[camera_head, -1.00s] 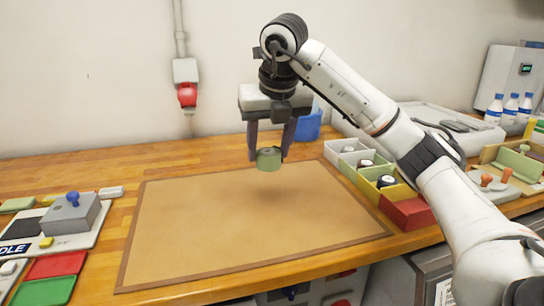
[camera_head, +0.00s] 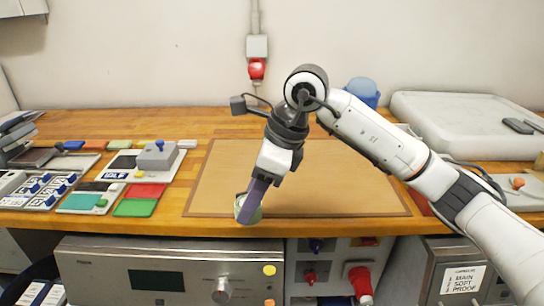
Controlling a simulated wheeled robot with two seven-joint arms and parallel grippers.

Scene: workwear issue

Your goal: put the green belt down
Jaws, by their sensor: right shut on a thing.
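The green belt (camera_head: 251,216), a small rolled coil, is between the fingers of my right gripper (camera_head: 248,204). The gripper is shut on it and points down and to the left. The belt shows over the front left part of the brown mat (camera_head: 320,190), near the table's front edge. It seems to be held above the surface; the exact height cannot be told. One finger hides part of the belt. My left gripper is not in view.
A grey box with a blue knob (camera_head: 158,156) stands left of the mat. Red (camera_head: 146,191) and green (camera_head: 135,208) flat pieces lie in front of it. A white tray (camera_head: 465,125) is at the back right. Much of the mat is bare.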

